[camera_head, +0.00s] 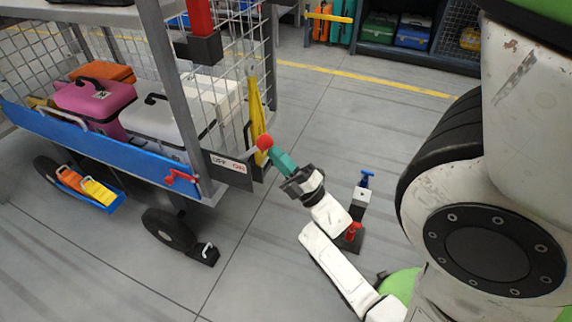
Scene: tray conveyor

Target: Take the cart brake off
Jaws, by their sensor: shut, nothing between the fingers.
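The cart (130,144) stands at the left, with wire mesh sides and a blue front rail. At its near right corner a small plate (228,163) reads OFF at the left and ON, in red, at the right. The brake lever's red ball knob (264,142) is just beyond the ON end of the plate. My gripper (275,153) has teal fingers, which are shut and empty. Its tips are right beside the knob, at its lower right; I cannot tell whether they touch.
A black wheel (168,228) with a chock-like block (205,257) is under the cart. A yellow folded item (256,112) hangs at the cart's end. A post with a blue handle (367,178) and a red one (352,230) stands behind my arm. Floor beyond is clear up to the shelves (415,55).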

